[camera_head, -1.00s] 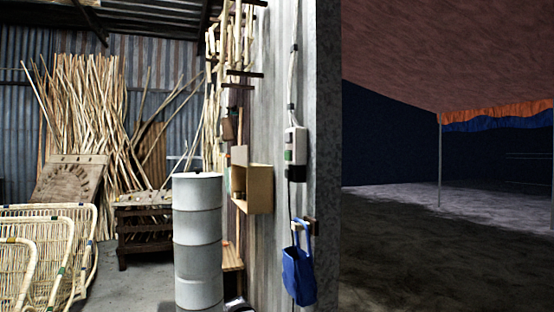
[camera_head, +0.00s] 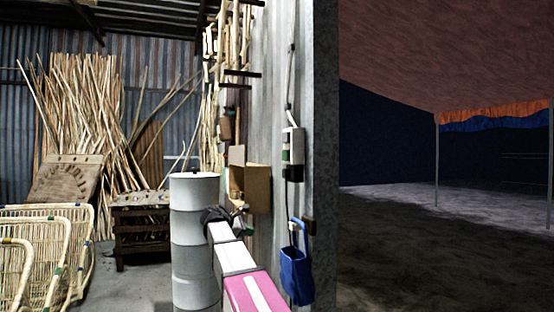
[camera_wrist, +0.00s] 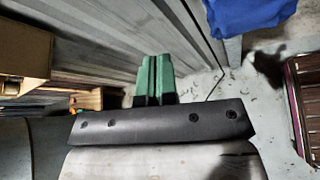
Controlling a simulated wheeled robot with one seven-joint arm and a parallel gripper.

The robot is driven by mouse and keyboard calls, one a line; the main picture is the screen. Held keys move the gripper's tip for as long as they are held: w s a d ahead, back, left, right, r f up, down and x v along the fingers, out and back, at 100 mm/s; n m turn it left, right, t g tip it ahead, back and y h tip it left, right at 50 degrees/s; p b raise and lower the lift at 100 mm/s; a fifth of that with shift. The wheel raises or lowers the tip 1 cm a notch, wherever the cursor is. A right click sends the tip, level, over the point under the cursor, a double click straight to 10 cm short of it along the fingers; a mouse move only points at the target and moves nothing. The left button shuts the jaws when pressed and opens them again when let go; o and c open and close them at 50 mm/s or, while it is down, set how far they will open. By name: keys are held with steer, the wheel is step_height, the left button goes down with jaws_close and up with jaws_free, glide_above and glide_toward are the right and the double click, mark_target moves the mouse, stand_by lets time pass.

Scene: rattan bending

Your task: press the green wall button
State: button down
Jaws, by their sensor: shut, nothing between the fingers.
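A white switch box (camera_head: 292,140) is fixed to the grey corrugated wall in the head view, with a cable running up from it. A small green button (camera_head: 287,156) shows on its front, above a dark lower part. My gripper (camera_head: 241,210) is in front of the wall, lower and to the left of the box, apart from it in the picture. In the wrist view its two green fingers (camera_wrist: 154,78) are together with nothing between them. The button does not show in the wrist view.
A blue bag (camera_head: 296,277) hangs on the wall below the switch box; it also shows in the wrist view (camera_wrist: 245,14). A wooden wall box (camera_head: 257,190) is left of the switch box. A grey drum (camera_head: 193,187) stands beside my arm. Rattan chairs (camera_head: 35,245) are at left.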

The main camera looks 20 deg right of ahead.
mark_target(284, 155)
step_height(284, 155, up, 31)
steer(key=a+n+g+h, duration=0.1)
steer(key=n+g+h, duration=0.1)
steer(key=h, duration=0.3)
steer(key=shift+n+g, duration=0.3)
steer(key=shift+s+f, duration=0.1)
steer(key=shift+f, duration=0.05)
steer(key=d, duration=1.4)
